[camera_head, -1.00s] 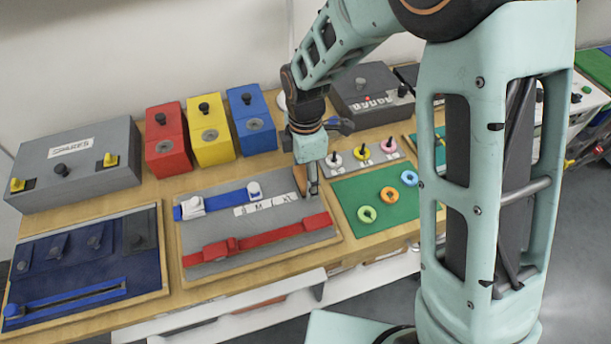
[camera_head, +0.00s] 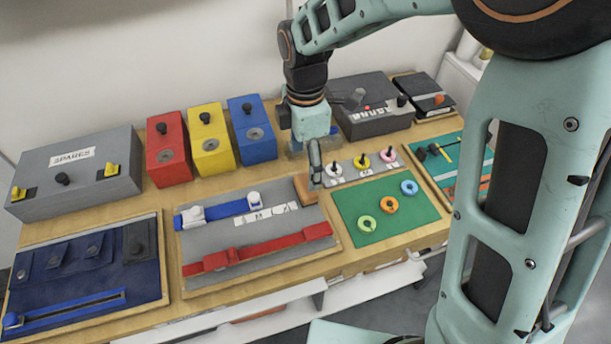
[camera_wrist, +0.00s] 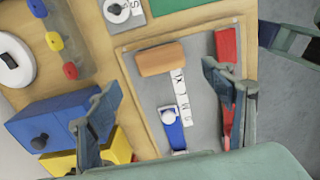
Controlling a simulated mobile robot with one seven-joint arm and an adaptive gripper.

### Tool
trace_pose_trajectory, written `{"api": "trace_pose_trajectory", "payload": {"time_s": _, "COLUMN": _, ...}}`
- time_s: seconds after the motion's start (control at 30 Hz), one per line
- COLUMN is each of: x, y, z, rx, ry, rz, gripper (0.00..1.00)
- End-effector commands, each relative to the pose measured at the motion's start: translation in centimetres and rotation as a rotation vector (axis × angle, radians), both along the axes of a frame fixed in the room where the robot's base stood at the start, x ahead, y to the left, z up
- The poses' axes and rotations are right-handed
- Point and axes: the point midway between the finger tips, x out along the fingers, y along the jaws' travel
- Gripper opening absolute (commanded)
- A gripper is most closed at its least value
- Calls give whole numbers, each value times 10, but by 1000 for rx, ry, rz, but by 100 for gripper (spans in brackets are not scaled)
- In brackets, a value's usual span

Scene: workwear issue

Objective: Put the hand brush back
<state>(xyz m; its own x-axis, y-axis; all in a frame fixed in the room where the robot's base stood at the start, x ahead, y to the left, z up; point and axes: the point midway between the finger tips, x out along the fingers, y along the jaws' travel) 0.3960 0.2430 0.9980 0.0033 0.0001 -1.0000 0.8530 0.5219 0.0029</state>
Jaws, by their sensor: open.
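A tan wooden block (camera_head: 304,189), which looks like the hand brush, lies at the right end of the grey board (camera_head: 262,262). Its bristles do not show. In the wrist view the tan block (camera_wrist: 160,58) lies across the board's end, ahead of the fingertips. My gripper (camera_head: 309,168) points down over the back right part of the board, close to the block. In the wrist view my gripper (camera_wrist: 158,80) is open, with its fingers wide apart and nothing between them. I cannot tell its exact height over the block.
A blue belt (camera_head: 225,209) and a red belt (camera_head: 262,246) lie on the grey board. Red (camera_head: 169,155), yellow (camera_head: 212,145) and blue (camera_head: 251,130) boxes stand behind. A green mat (camera_head: 385,230) with coloured rings is to the right. A grey spares case (camera_head: 78,180) stands at left.

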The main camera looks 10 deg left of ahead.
Motion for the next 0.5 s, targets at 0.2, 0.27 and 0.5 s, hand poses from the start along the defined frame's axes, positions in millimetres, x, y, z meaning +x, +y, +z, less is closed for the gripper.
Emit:
{"api": "trace_pose_trajectory", "payload": {"time_s": 0.2, "x": 0, "y": 0, "z": 28, "rx": 1, "ry": -1, "rz": 0, "gripper": 74}}
{"api": "trace_pose_trajectory", "payload": {"time_s": 0.27, "x": 0, "y": 0, "z": 32, "rx": 1, "ry": -1, "rz": 0, "gripper": 74}}
{"api": "trace_pose_trajectory", "payload": {"time_s": 0.5, "x": 0, "y": 0, "z": 34, "rx": -1, "ry": 1, "rz": 1, "gripper": 74}}
